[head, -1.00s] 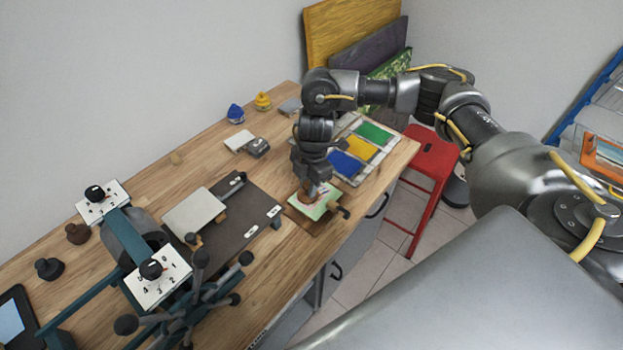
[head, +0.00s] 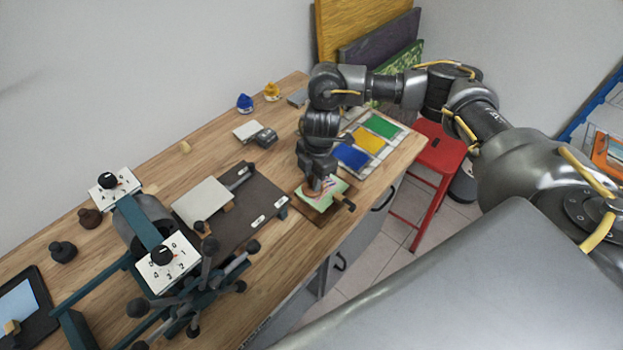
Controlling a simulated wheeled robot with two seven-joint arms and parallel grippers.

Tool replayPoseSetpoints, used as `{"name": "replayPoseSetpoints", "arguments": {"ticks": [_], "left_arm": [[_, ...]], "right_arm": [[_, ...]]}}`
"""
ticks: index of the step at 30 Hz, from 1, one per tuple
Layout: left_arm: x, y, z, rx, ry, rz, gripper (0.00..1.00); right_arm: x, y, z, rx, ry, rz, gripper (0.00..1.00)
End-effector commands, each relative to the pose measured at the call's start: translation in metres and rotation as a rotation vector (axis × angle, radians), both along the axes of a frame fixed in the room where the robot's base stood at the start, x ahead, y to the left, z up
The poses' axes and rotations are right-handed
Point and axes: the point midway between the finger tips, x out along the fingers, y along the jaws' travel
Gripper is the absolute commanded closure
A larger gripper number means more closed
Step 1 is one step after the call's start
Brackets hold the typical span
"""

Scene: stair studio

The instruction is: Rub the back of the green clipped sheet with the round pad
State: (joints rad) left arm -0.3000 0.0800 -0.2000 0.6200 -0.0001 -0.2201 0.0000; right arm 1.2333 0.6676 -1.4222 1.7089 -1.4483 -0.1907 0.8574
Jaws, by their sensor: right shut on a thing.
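The green clipped sheet (head: 335,187) lies on a small brown board (head: 313,214) near the front edge of the workbench, with a dark clip (head: 348,205) at its right end. My right gripper (head: 317,187) points down over the sheet. It is shut on the round pad (head: 309,191), a reddish-brown piece that shows only partly below the fingers. The pad is over the left part of the sheet; whether it presses on it is too small to tell. My left gripper is not in view.
A printing press with white dials (head: 168,263) stands at the left. A dark board (head: 245,222) with a pale plate (head: 201,201) lies left of the sheet. Blue, yellow and green slabs (head: 368,139) lie behind my right gripper. A red stool (head: 441,157) stands off the bench's right end.

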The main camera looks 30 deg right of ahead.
Motion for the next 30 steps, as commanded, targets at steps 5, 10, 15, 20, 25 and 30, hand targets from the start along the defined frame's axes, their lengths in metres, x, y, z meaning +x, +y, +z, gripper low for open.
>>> {"name": "replayPoseSetpoints", "arguments": {"ticks": [5,10,15,20,25,30], "left_arm": [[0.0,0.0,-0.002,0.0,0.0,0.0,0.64],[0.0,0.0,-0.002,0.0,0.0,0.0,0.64],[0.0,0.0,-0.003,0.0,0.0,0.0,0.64],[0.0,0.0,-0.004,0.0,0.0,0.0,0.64],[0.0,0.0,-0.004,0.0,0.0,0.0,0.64],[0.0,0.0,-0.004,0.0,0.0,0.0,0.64]], "right_arm": [[0.002,-0.009,-0.002,-0.001,0.002,-0.001,0.94],[0.002,-0.01,-0.002,-0.002,0.002,-0.001,0.94],[0.004,-0.015,-0.002,-0.002,0.003,-0.002,0.94],[0.007,-0.024,-0.001,-0.002,0.002,-0.003,0.94],[0.009,-0.029,0.0,-0.002,0.002,-0.001,0.94],[0.009,-0.03,0.0,-0.002,0.002,-0.001,0.94]]}}
